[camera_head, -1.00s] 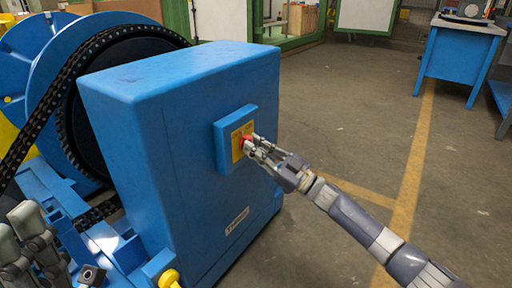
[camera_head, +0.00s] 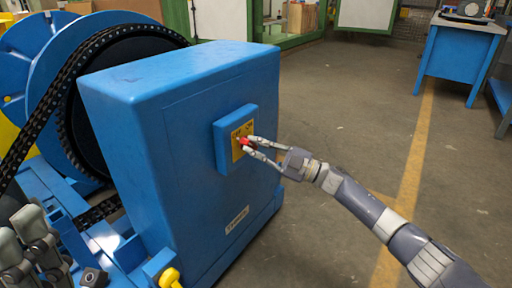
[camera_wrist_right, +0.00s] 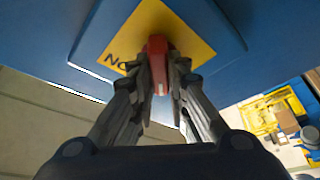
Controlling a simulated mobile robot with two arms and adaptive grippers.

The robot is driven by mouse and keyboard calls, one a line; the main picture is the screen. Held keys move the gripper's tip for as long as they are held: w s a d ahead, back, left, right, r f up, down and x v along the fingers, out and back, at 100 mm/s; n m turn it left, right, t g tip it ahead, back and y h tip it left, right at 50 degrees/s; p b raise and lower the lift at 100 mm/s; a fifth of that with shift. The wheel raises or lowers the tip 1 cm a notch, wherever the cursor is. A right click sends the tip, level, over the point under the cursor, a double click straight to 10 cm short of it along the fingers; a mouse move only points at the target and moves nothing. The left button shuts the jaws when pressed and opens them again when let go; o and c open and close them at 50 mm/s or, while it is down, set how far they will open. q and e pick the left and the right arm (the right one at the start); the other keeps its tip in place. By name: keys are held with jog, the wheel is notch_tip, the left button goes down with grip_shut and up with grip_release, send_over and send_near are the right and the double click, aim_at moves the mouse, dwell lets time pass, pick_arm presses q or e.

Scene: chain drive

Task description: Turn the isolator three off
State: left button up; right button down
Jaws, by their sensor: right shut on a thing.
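The isolator is a red handle (camera_head: 244,141) on a yellow plate (camera_head: 237,134), set on a blue box on the side of a large blue housing (camera_head: 190,130). My right gripper (camera_head: 249,145) reaches it from the right, one finger above the other. In the right wrist view, the gripper (camera_wrist_right: 161,72) is shut on the red handle (camera_wrist_right: 157,45), which stands roughly upright in that picture. The fingers hide part of the handle and of the plate's lettering. My left gripper (camera_head: 40,242) is partly in view at the lower left, away from the isolator; its fingertips are unclear.
A black chain (camera_head: 38,118) runs round a large wheel left of the housing. A yellow knob (camera_head: 169,278) stands at the housing's lower front. A blue table (camera_head: 455,52) is at the back right. The floor to the right is clear.

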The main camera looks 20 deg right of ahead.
dwell(0.3)
jog(key=c, duration=1.6)
grip_release()
jog(key=shift+o, duration=0.2)
jog(key=v, duration=1.2)
jog(key=shift+f, duration=0.1)
